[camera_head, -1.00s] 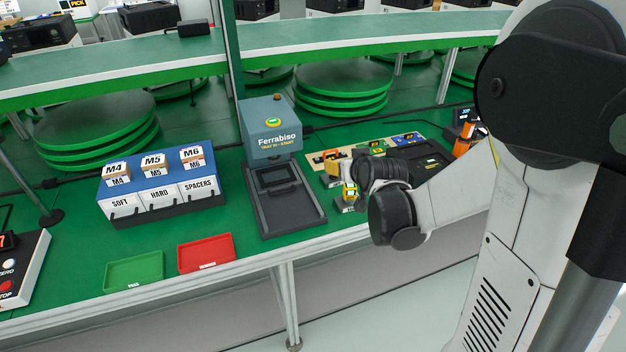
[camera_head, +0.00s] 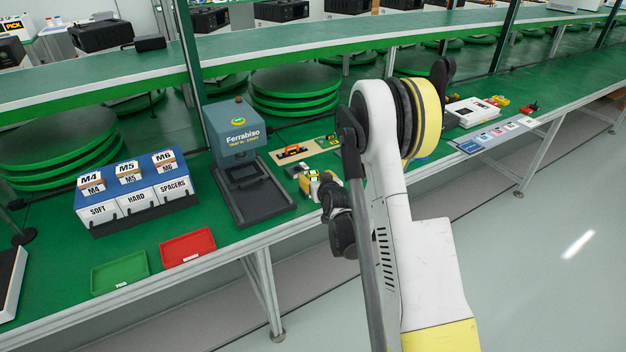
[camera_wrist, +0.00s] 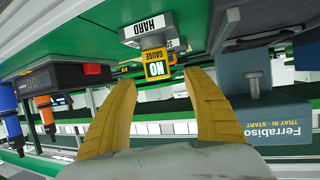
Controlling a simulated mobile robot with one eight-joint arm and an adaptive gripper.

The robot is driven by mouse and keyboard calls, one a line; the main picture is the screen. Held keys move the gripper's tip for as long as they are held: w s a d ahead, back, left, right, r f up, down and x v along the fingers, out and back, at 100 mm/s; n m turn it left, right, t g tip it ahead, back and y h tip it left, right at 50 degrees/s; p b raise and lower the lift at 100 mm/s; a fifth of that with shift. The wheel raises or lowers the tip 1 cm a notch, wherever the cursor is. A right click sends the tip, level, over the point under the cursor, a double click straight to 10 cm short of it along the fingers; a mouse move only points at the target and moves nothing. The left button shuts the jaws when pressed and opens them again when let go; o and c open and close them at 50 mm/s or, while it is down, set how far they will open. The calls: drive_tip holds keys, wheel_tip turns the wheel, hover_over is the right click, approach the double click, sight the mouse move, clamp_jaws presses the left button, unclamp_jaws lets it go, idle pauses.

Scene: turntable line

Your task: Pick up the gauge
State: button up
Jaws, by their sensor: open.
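In the head view a yellow cluster on the bench, right of the Ferrabiso machine, is small and partly hidden by my arm, so gauge and fingers are hard to separate there.
The Ferrabiso machine (camera_head: 233,130) with its dark tray bed stands left of my gripper. A tan board (camera_head: 310,149) with an orange-handled tool lies behind. Red (camera_head: 188,247) and green (camera_head: 120,272) trays and the labelled bins (camera_head: 137,197) are farther left. The bench front edge is close.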

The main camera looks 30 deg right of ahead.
sight(314, 177)
drive_tip(key=w+f+b, duration=0.1)
drive_tip(key=w+d+f+b, duration=0.1)
drive_tip(key=w, duration=0.1)
drive_tip(key=shift+w+f, duration=0.1)
drive_tip(key=shift+f, duration=0.2)
drive_tip(key=shift+w, duration=0.3)
drive_tip(key=shift+c, duration=0.4)
drive_tip(key=shift+r, duration=0.1)
clamp_jaws()
